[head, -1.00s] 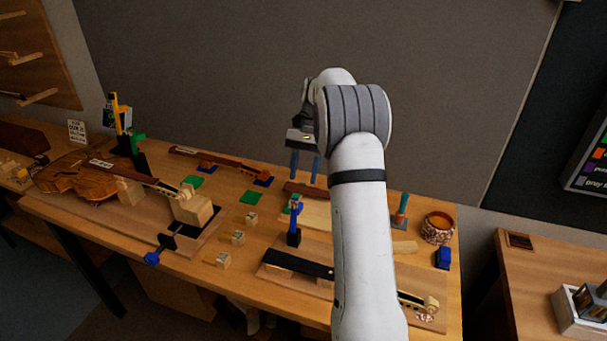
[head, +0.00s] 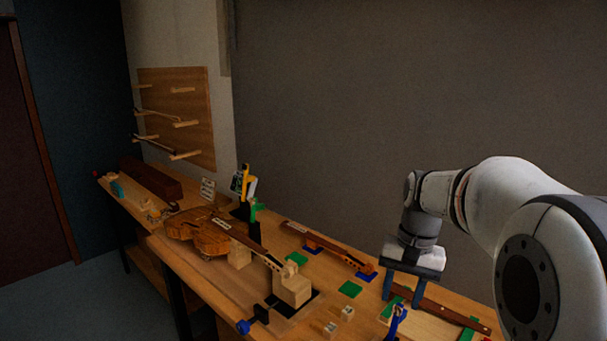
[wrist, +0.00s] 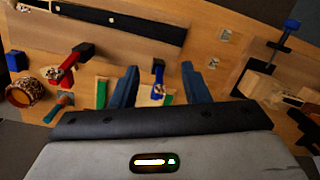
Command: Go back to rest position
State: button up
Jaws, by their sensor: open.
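My gripper (head: 403,287) is open and empty, with two blue fingers pointing down above the right part of the bench in the head view. In the wrist view my gripper (wrist: 160,85) has its fingers spread apart, with bench surface and a blue-handled tool (wrist: 158,78) showing between them. The fingers appear above the bench items, and I see nothing held. My arm reaches in from the right of the head view.
A violin (head: 200,230) lies on the wooden bench (head: 200,285) at left, its neck near a wooden block (head: 292,287). A loose neck (head: 325,246) lies behind. A yellow-handled tool (head: 246,182) stands upright.

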jog(key=s+a+f+n+t, duration=0.1)
jog(key=s+a+n+t, duration=0.1)
jog(key=s, duration=0.6)
jog(key=s+a+f+n+t+h, duration=0.1)
jog(key=s+a+f+n+t, duration=0.1)
jog(key=s, duration=0.6)
jog(key=shift+f, duration=0.15)
